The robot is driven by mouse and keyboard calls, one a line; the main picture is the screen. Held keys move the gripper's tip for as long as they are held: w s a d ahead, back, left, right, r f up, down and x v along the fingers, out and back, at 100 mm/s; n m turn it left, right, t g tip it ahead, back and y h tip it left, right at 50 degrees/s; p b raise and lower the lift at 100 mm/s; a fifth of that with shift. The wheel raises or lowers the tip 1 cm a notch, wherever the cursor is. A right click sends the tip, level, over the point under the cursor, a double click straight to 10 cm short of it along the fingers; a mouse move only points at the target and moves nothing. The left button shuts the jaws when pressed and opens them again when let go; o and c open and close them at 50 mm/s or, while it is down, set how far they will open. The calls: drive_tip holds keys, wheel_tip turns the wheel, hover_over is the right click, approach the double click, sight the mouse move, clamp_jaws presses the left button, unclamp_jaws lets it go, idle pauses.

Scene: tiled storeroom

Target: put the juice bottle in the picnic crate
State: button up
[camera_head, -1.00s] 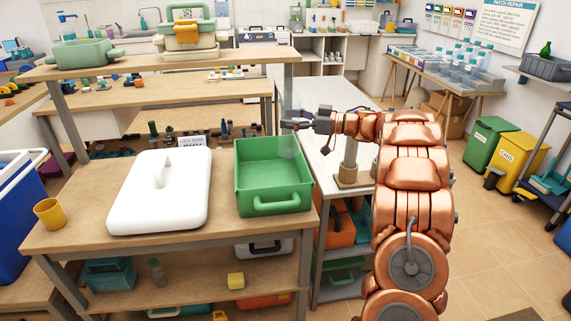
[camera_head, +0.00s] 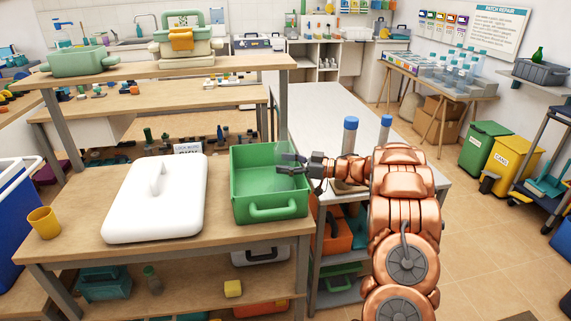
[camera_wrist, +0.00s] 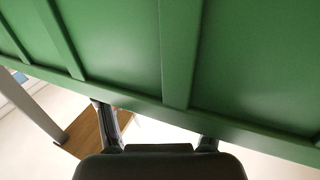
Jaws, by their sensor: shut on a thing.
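The green picnic crate (camera_head: 268,209) stands open on the wooden bench, its handle toward me. My gripper (camera_head: 291,161) is at the crate's right rear rim, reaching in from the right. A faint, see-through shape (camera_head: 283,142) at its fingertips seems to be the juice bottle; its outline is hard to make out. My gripper is shut on it. In the wrist view the crate's ribbed green wall (camera_wrist: 120,45) fills the upper part. The fingers (camera_wrist: 156,135) show below it, partly hidden, and the bottle cannot be made out there.
A large white lid (camera_head: 157,205) lies left of the crate, with a yellow cup (camera_head: 44,222) at the bench's left end. Two blue-topped items (camera_head: 350,136) stand on the white table (camera_head: 325,110) behind my arm. A shelf (camera_head: 220,70) rises behind the bench.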

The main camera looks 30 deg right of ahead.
drive_tip(key=shift+f, duration=0.15)
drive_tip(key=o, duration=1.8)
drive_tip(key=shift+c, duration=0.2)
drive_tip(key=shift+s+d, duration=0.2)
drive_tip(key=v, duration=1.1)
drive_tip(key=shift+s+d+b, duration=0.15)
drive_tip(key=shift+b, duration=0.3)
drive_tip(key=shift+r, duration=0.25)
